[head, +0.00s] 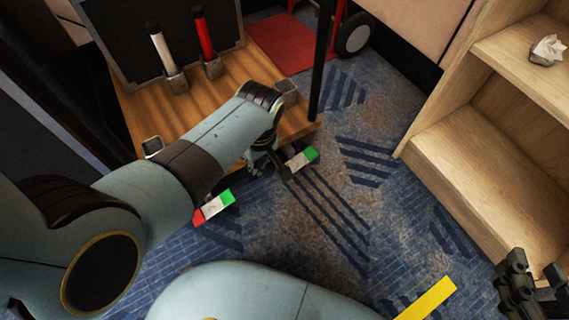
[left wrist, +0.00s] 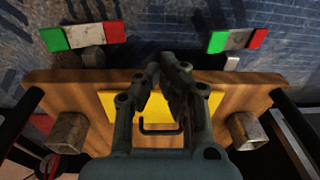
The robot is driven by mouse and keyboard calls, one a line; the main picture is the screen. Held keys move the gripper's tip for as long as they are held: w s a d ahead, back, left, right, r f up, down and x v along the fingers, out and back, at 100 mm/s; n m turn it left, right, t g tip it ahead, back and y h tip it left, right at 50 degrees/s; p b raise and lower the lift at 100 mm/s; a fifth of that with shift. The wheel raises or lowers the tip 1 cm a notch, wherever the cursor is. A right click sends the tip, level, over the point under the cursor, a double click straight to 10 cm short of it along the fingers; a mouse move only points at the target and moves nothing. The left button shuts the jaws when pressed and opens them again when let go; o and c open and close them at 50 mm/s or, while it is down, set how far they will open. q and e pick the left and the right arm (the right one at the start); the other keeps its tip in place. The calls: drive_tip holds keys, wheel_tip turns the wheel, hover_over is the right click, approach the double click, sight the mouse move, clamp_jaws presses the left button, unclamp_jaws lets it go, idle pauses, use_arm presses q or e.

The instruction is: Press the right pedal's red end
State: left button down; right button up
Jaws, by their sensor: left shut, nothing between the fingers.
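The right pedal (head: 302,158) sticks out low from the front of the wooden stand. Its green end and part of its white middle show in the head view; my left arm and gripper hide the red end there. In the left wrist view, turned around, this pedal (left wrist: 84,36) shows whole, with its red end (left wrist: 115,32) towards the middle. The left pedal (head: 213,207) has its red end at the left and green at the right. My left gripper (left wrist: 167,62) is shut and empty, over the stand's front between the pedals. My right gripper (head: 517,262) is at the lower right; its jaw state is unclear.
The wooden stand (head: 235,72) carries a white handle (head: 160,48), a red handle (head: 204,34) and metal sockets. A wooden shelf (head: 480,165) with crumpled paper (head: 547,49) stands at the right. A yellow strip (head: 428,300) lies on the blue carpet, which is otherwise clear.

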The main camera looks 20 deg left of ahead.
use_arm(q)
drive_tip(key=s+a+r+m, duration=0.3)
drive_tip(key=s+a+r, duration=0.1)
drive_tip(key=s, duration=0.3)
drive_tip(key=s+a+r+m, duration=0.2)
drive_tip(key=s+a+r, duration=0.1)
drive_tip(key=s, duration=0.5)
drive_tip(key=shift+a+r+m+p, duration=0.4)
drive_tip(key=shift+r, duration=0.4)
drive_tip(key=shift+s, duration=0.15)
